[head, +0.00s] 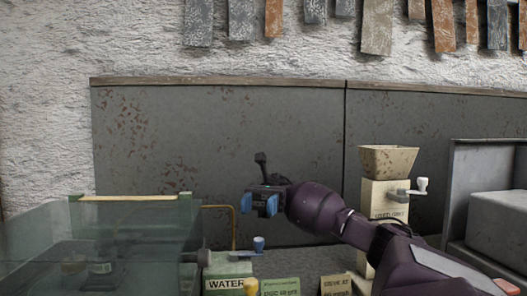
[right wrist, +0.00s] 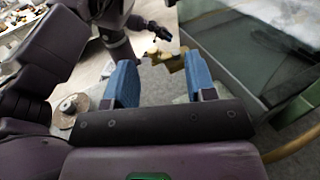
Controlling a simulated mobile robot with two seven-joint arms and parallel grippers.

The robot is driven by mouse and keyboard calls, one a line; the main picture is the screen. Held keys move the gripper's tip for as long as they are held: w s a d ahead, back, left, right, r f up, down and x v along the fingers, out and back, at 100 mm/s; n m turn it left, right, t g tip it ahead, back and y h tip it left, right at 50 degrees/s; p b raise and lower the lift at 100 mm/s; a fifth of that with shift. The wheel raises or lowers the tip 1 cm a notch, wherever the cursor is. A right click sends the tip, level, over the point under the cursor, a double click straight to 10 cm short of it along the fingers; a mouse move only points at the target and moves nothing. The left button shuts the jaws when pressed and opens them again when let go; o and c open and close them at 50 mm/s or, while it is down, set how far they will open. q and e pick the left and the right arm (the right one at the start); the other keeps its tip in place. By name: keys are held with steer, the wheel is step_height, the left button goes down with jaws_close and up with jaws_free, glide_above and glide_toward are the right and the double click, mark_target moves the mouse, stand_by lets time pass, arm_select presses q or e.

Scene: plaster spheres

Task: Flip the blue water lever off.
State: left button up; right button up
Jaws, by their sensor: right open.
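The blue water lever (head: 258,244) stands with its blue knob up, on a pale arm at the top of the green box labelled WATER (head: 228,284), at the bottom of the head view. My right gripper (head: 262,203) is open and empty, above the lever in the picture and apart from it. Its two blue fingers are spread in the right wrist view (right wrist: 161,80). I cannot make out the blue lever in that view. My left gripper (right wrist: 162,34) seems to show small and far off in the right wrist view; its jaws are too small to read.
A glass-sided tank (head: 110,240) stands at the left, beside the water box. A yellow knob (head: 251,286) and label plates (head: 280,287) are close by. A hopper (head: 388,162) with a white-handled crank (head: 421,185) stands at the right. A thin yellow pipe (head: 234,225) rises behind.

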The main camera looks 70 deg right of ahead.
mark_target(259, 239)
step_height(259, 239, up, 12)
steer(key=p, duration=0.1)
steer(key=shift+p, duration=0.35)
stand_by(0.4)
